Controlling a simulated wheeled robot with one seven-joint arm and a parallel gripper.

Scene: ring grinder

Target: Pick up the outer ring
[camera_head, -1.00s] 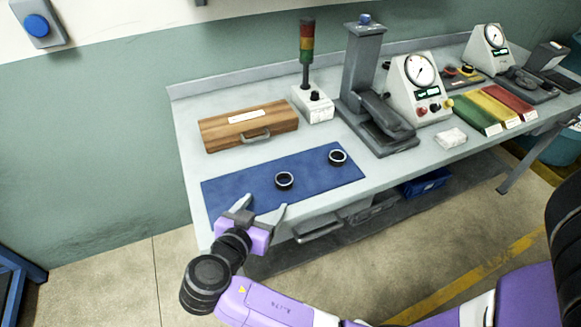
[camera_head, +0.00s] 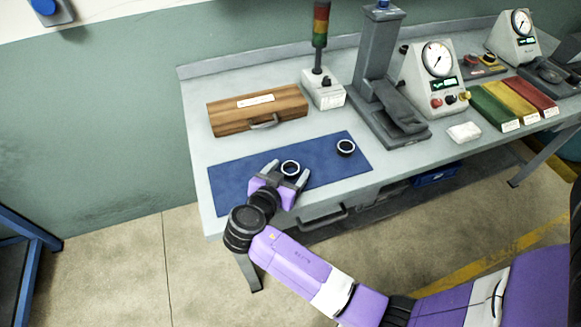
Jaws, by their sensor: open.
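Two dark rings with pale rims lie on the blue mat (camera_head: 235,182). The nearer ring (camera_head: 290,168) is at the mat's middle, and the farther ring (camera_head: 345,147) is near its right end. I cannot tell by look which one is the outer ring. My gripper (camera_head: 287,170) is open, with one finger on each side of the nearer ring. I cannot tell whether the fingers touch it. The farther ring is clear of the gripper, to its right.
A wooden case (camera_head: 235,118) lies behind the mat. A signal tower (camera_head: 322,85), a grey press (camera_head: 390,110) and a gauge box (camera_head: 425,85) stand at the back and right. A small white block (camera_head: 464,132) lies near the front edge. The mat's left part is bare.

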